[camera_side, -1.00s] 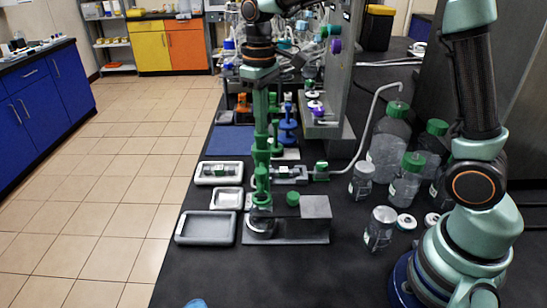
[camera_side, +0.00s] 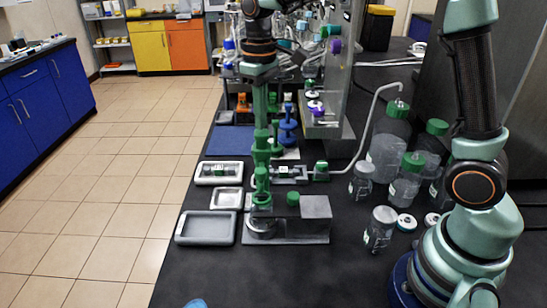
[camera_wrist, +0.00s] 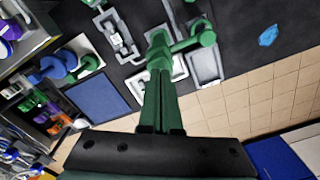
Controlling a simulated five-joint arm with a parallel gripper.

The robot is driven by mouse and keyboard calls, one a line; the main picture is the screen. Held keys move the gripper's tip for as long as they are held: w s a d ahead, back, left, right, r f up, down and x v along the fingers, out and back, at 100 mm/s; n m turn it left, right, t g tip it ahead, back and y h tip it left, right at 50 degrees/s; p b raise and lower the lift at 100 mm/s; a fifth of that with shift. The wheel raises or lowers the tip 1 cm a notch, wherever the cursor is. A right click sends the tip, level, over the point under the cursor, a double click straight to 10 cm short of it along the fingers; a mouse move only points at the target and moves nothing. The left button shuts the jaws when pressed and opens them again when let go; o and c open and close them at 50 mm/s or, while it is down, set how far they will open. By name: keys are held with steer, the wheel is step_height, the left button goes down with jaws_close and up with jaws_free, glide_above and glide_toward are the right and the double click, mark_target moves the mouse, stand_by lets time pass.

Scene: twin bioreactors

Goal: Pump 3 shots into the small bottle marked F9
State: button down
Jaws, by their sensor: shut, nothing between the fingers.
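My gripper (camera_side: 261,145) hangs point-down, its green fingers shut with nothing between them, above a green pump-like fitting (camera_side: 262,185). In the wrist view the fingers (camera_wrist: 157,45) overlap a green part with a side arm (camera_wrist: 195,40); I cannot tell whether they touch it. The fitting stands over a clear round vessel (camera_side: 262,227) at the left end of a grey block (camera_side: 315,225). A small capped bottle (camera_side: 380,230) stands right of the block, and another (camera_side: 362,180) stands behind it. No F9 mark is readable, so I cannot tell which bottle is F9.
A grey tray (camera_side: 181,228) lies left of the block, with smaller trays behind it. A grey device with a green knob (camera_side: 321,170) has a tube to a large bottle (camera_side: 390,135). Several green-capped bottles crowd the right. The front bench (camera_side: 260,285) is mostly clear.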

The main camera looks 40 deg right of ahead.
steer(key=shift+f, duration=1.5)
steer(key=shift+r, duration=1.8)
steer(key=shift+f, duration=1.8)
steer(key=shift+r, duration=1.8)
